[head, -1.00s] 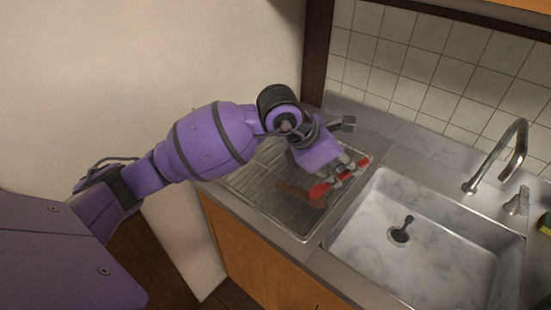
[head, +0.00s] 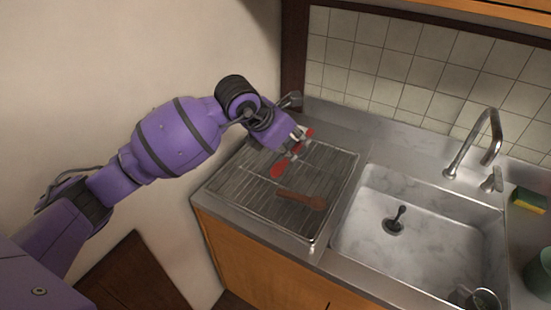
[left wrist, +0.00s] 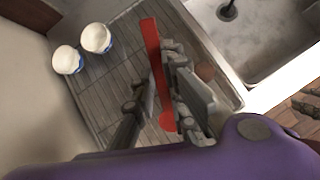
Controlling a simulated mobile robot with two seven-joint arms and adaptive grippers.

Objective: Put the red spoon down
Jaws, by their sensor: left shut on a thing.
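The red spoon (head: 279,170) is in my left gripper (head: 296,149), which is shut on it. The spoon is over the back part of the metal drying rack (head: 228,184), left of the sink. It also shows in the left wrist view (left wrist: 152,45), crossing between the fingers (left wrist: 158,92). The fingers cover its middle in the head view. It looks held above the rack, but I cannot tell the exact gap. My right gripper is not in view.
A brown wooden spoon (head: 301,199) lies on the rack, in front of the red spoon. Two white cups (left wrist: 67,60) (left wrist: 96,38) stand at the rack's edge in the left wrist view. The sink (head: 420,231) and faucet (head: 490,135) are to the right. The rack's front left is bare.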

